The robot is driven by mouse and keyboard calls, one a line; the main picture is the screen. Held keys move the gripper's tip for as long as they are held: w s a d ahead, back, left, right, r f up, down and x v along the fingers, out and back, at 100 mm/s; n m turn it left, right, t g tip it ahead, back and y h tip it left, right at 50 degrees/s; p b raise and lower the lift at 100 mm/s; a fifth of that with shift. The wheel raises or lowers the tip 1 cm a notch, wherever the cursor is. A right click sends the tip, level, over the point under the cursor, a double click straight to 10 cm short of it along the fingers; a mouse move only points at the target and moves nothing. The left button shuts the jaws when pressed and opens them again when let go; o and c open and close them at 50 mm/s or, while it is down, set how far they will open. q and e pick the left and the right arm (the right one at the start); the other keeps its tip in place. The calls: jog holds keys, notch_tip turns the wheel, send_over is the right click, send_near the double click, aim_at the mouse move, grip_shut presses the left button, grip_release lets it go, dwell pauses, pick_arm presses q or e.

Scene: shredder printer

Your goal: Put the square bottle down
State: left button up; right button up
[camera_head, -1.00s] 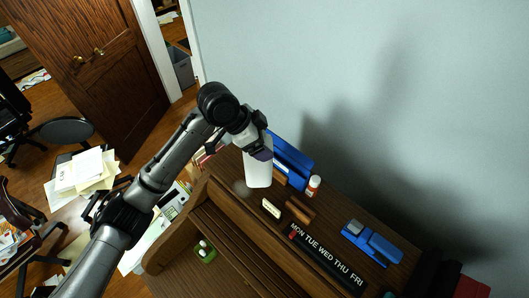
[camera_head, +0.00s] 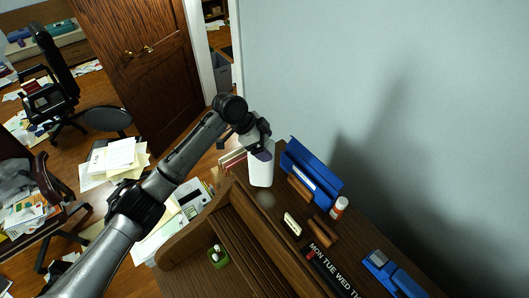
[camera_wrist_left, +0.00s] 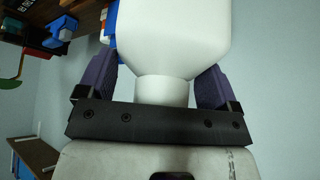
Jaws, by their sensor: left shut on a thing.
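The square bottle (camera_head: 261,173) is white and hangs roughly upright below my left gripper (camera_head: 263,153) in the head view. It is over the left end of the dark wooden desk top (camera_head: 290,205), beside a blue holder. My left gripper is shut on the bottle. In the left wrist view the bottle (camera_wrist_left: 174,35) fills the top middle, its narrow neck between the two purple fingers of the gripper (camera_wrist_left: 160,80). A faint round shadow lies on the wood near the bottle's base. I cannot tell whether the base touches the wood. My right gripper is not in view.
The blue holder (camera_head: 312,176), a white-and-red small bottle (camera_head: 339,207), a cream block (camera_head: 292,224) and a day-name strip (camera_head: 332,272) stand on the desk top. A blue stapler-like thing (camera_head: 392,276) is farther right. The wall (camera_head: 400,90) is behind.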

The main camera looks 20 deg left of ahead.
pick_arm(q)
notch_tip(320, 180, down, 4)
jog(key=b, duration=0.3)
jog(key=shift+r, duration=0.2)
jog(key=shift+f, duration=0.15)
jog(key=o, duration=1.1)
